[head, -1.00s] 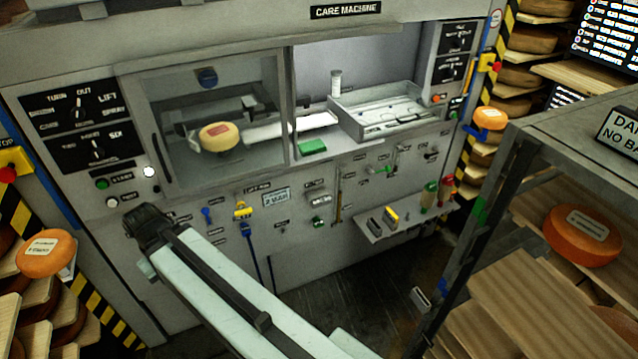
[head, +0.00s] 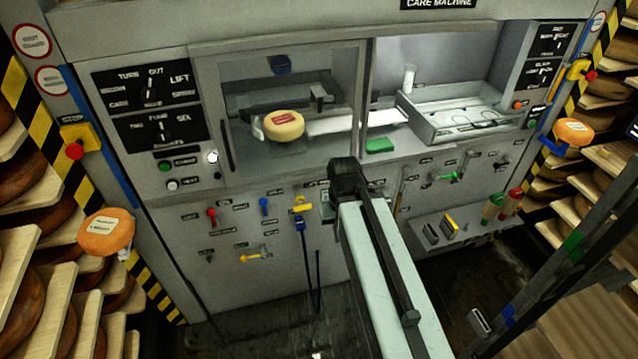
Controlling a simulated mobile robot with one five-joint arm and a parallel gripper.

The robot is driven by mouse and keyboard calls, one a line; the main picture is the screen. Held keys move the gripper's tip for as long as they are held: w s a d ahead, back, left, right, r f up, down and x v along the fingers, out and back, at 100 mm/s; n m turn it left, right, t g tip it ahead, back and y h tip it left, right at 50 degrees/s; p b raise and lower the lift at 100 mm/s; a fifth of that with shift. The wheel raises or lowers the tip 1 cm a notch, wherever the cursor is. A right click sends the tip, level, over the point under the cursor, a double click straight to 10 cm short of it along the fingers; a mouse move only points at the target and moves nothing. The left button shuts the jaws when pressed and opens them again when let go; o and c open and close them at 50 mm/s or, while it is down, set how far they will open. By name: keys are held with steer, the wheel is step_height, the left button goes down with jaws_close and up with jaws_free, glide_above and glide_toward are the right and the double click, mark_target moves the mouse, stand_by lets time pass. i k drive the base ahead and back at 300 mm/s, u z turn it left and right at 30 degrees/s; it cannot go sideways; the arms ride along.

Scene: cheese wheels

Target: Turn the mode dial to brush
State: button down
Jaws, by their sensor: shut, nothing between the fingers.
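The care machine (head: 130,225) fills the middle of the head view. On its upper left black panel is a dial (head: 152,94) among word labels; TURN, OUT and LIFT are readable and the lower words are blurred. Its pointer looks roughly upright, toward OUT. A second dial (head: 161,131) sits on the panel below, with labels like TWO, FULL and SIX. I cannot read "brush" for certain on either. My arm reaches up from the bottom right to a dark joint in front of the machine's middle, right of both dials. My gripper's fingers do not show.
A yellow cheese wheel (head: 284,126) sits behind the chamber window. Green and white buttons lie under the dials, and a red stop button (head: 75,151) is left of them. An orange cheese (head: 107,232) juts out at left. Shelves flank both sides. The space before the left panels is clear.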

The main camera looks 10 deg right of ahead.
mark_target(149, 93)
steer(key=k, duration=0.5)
steer(key=u, duration=1.4)
steer(key=i, duration=0.3)
steer(key=u, duration=0.7)
